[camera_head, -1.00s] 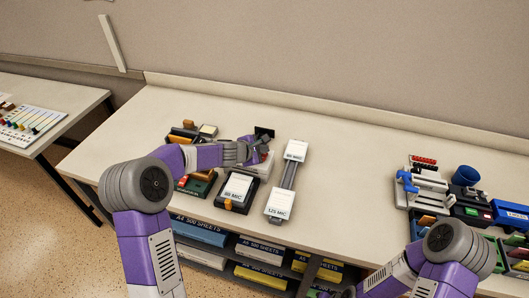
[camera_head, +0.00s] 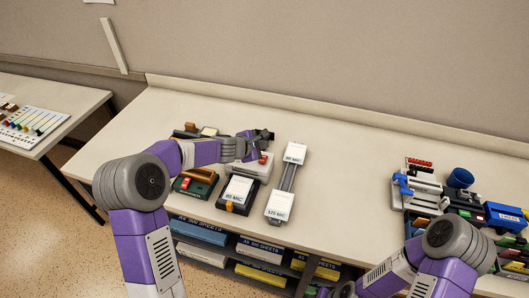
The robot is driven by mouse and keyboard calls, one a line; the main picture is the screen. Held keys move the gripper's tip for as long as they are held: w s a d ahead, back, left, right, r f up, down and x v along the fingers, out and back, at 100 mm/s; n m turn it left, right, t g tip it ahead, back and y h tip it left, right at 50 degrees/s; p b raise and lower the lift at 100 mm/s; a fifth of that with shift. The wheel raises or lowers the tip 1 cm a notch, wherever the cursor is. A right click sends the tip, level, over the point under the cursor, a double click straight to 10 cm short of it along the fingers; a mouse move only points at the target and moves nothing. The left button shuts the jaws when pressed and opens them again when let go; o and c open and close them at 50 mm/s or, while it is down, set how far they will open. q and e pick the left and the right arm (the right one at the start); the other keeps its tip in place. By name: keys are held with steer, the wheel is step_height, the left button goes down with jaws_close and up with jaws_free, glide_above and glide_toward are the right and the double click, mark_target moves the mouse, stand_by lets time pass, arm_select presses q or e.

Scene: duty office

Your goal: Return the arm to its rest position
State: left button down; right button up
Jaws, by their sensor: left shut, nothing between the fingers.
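My left arm comes in from the left, and its gripper (camera_head: 266,136) is above the back of the device cluster on the white bench (camera_head: 340,150). The left gripper is shut and holds nothing. A white device with a red button (camera_head: 258,166) lies just below it, partly hidden by the wrist. My right arm shows at the lower right, folded low in front of the bench.
A black device labelled 80 MIC (camera_head: 238,191), a long device labelled 125 MIC (camera_head: 279,205) and a green device (camera_head: 196,182) stand near the left gripper. A blue cup (camera_head: 460,178) and several stationery items crowd the right. The bench middle is clear.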

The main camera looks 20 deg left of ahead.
arm_select(q)
steer(key=shift+s+r+p, duration=0.15)
steer(key=shift+r+p, duration=0.2)
steer(key=shift+r, duration=0.45)
steer(key=shift+f, duration=0.1)
